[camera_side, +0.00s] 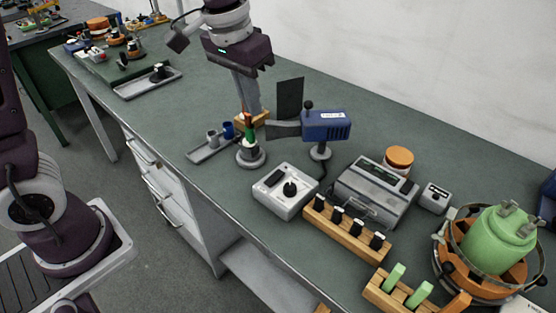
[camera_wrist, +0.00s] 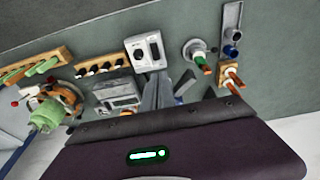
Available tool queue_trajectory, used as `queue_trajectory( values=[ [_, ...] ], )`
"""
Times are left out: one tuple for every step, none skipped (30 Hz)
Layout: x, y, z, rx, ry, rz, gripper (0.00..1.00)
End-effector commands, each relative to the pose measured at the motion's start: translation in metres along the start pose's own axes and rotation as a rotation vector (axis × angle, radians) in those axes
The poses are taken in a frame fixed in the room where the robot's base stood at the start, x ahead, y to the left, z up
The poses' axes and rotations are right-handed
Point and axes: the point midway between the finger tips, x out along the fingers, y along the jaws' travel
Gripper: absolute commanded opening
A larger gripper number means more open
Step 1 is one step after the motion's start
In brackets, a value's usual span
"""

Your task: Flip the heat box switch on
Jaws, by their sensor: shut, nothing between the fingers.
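No label shows which unit is the heat box. A white box (camera_side: 286,191) with a black knob and a dark inset on top sits mid-bench; it also shows in the wrist view (camera_wrist: 146,50). Beside it is a grey box (camera_side: 374,192) with a front handle and a dark panel on top, also in the wrist view (camera_wrist: 118,95). A switch position cannot be read on either. My gripper (camera_side: 257,110) is shut and empty, pointing down above the bench, left of and behind both boxes, apart from them. In the wrist view its fingers (camera_wrist: 158,88) show near the centre.
A blue device on a stand (camera_side: 325,126) and a dark upright plate (camera_side: 290,98) stand right of my gripper. A wooden block (camera_side: 262,120) is close below it. A wooden rack with black-topped pieces (camera_side: 345,229) lies in front of the grey box. A green vessel (camera_side: 495,242) is far right.

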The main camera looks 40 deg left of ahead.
Motion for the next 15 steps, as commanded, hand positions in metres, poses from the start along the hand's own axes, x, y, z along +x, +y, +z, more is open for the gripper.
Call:
queue_trajectory(
  values=[
    [0.016,0.004,-0.011,0.003,-0.025,-0.006,0.00],
    [0.024,0.005,-0.016,0.003,-0.034,-0.010,0.00],
    [0.033,0.007,-0.021,0.004,-0.045,-0.013,0.00],
    [0.038,0.008,-0.024,0.004,-0.051,-0.016,0.00],
    [0.042,0.009,-0.027,0.005,-0.056,-0.018,0.00],
    [0.047,0.010,-0.029,0.006,-0.061,-0.020,0.00],
    [0.049,0.010,-0.030,0.006,-0.063,-0.021,0.00],
    [0.050,0.010,-0.031,0.006,-0.064,-0.021,0.00],
    [0.051,0.011,-0.031,0.006,-0.065,-0.021,0.00],
    [0.051,0.011,-0.032,0.006,-0.065,-0.022,0.00],
    [0.050,0.010,-0.031,0.006,-0.064,-0.022,0.00],
    [0.050,0.010,-0.031,0.006,-0.064,-0.021,0.00],
    [0.050,0.010,-0.031,0.006,-0.064,-0.021,0.00],
    [0.050,0.010,-0.031,0.006,-0.064,-0.021,0.00],
    [0.050,0.010,-0.031,0.006,-0.064,-0.021,0.00]
  ],
)
